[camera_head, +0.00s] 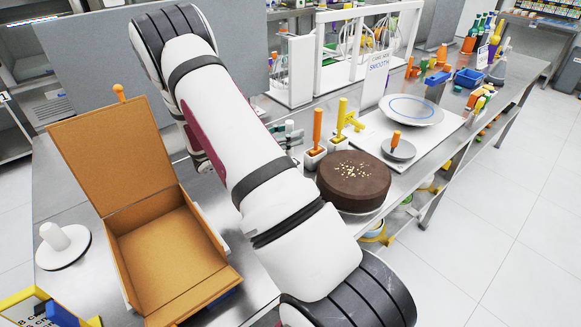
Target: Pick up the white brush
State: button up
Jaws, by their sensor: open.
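I cannot pick out a white brush with certainty. A white round piece with an upright white stub (63,243) stands on the left of the steel table; I cannot tell what it is. Upright tools with an orange handle (317,130) and a yellow handle (340,118) stand in small white holders behind the cake; their lower ends are hidden. My gripper is out of view. My white and black arm crosses the middle of the picture and hides part of the table.
An open brown cardboard box (165,250) stands left of my arm. A chocolate cake (353,180) is right of it. Behind are a grey disc with an orange handle (399,149), a white plate (411,109) and a white sign (377,68). Open floor (505,235) lies at right.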

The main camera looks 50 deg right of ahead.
grip_shut()
